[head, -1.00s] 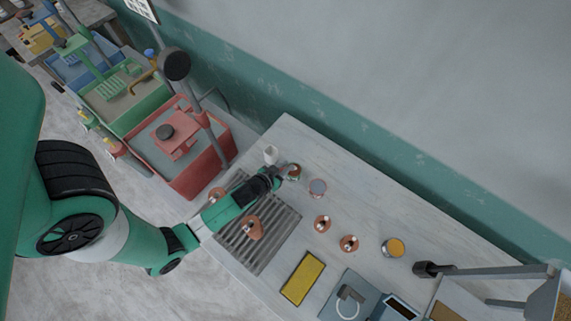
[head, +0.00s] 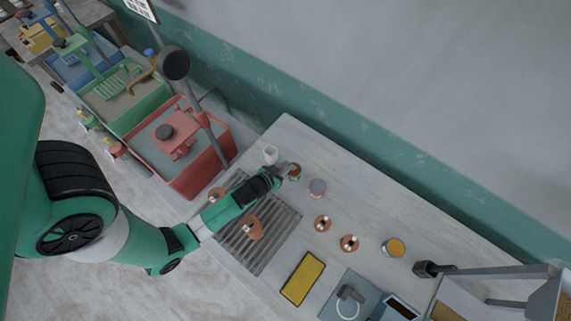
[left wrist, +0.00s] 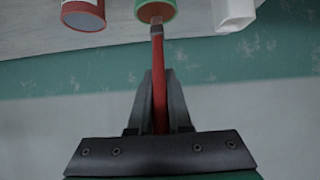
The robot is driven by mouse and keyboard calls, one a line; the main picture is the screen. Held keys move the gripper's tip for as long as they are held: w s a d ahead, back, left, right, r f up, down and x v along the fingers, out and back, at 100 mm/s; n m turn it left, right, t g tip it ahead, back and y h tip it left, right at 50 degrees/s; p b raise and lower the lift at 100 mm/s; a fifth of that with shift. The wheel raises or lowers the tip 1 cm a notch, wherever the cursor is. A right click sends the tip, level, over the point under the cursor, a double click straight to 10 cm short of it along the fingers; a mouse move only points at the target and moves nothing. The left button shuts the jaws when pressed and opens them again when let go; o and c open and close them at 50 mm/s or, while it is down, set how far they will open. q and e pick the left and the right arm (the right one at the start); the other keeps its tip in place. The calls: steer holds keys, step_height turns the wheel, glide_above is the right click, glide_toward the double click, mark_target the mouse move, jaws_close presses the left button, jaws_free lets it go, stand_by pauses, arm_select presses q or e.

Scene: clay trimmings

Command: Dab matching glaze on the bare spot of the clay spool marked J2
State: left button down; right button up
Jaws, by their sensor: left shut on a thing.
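My left gripper (head: 282,172) is shut on a red-handled brush (left wrist: 159,85). Clay spools lie on the grating (head: 254,227) and on the table (head: 322,223), (head: 349,243). Their marks are too small to read. My right gripper is not in view.
A white cup (head: 270,153) stands just left of the green jar. A slatted grating (head: 270,249), a yellow slab (head: 302,278) and a blue device (head: 346,299) take up the front. A grey lamp-like arm (head: 480,270) reaches in from the right.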

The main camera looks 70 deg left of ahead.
arm_select(q)
steer(key=shift+s+f, duration=0.1)
steer(key=shift+f, duration=0.05)
step_height(320, 180, up, 7)
steer(key=p, duration=0.6)
steer(key=shift+p, duration=0.3)
